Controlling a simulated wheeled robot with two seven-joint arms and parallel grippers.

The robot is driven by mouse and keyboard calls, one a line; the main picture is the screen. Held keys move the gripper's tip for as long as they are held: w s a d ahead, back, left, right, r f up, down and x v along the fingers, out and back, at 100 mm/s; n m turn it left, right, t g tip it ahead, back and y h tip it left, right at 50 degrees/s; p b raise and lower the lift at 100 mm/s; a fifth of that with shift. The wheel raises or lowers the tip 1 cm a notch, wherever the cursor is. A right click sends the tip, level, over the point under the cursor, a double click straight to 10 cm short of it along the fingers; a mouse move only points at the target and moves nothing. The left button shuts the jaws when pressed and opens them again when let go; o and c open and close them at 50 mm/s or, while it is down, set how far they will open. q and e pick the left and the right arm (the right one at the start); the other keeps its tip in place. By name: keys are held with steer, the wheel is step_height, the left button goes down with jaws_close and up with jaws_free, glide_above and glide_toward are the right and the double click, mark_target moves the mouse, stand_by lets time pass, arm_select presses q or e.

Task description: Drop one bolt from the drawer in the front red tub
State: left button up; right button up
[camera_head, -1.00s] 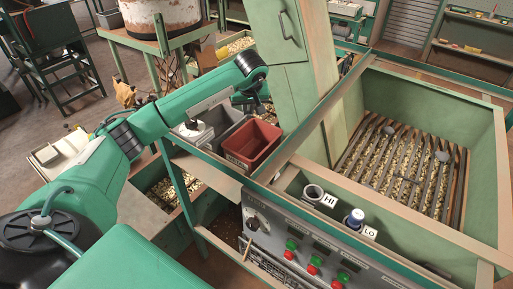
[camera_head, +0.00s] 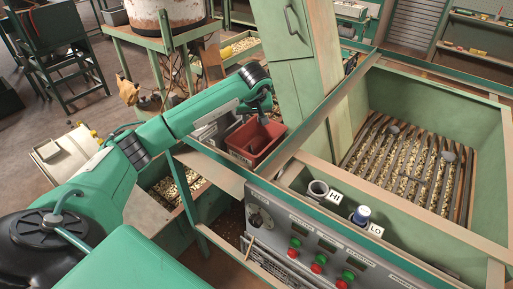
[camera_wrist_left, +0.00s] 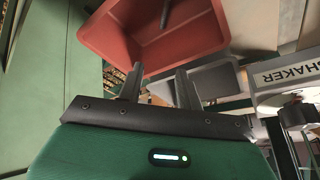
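The red tub (camera_head: 254,146) stands on the green frame near the middle of the head view. It also shows at the top of the left wrist view (camera_wrist_left: 205,35). My left gripper (camera_head: 264,117) is over the tub, pointing down. In the left wrist view its two fingers (camera_wrist_left: 160,78) are apart with nothing between them. A dark elongated piece (camera_wrist_left: 166,13), perhaps the bolt, shows against the inside of the tub, apart from the fingers. I cannot tell whether it rests or falls. My right gripper is not in view.
A grey tub (camera_wrist_left: 205,80) stands beside the red one. A tall green post (camera_head: 305,70) rises close to the right of my gripper. The control panel (camera_head: 310,245) is in front. A pale container (camera_head: 68,152), perhaps the drawer, is at left.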

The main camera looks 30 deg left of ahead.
arm_select(q)
steer(key=b+v, duration=0.5)
steer(key=v, duration=0.8)
steer(key=shift+s+r, duration=0.15)
steer(key=shift+r, duration=0.2)
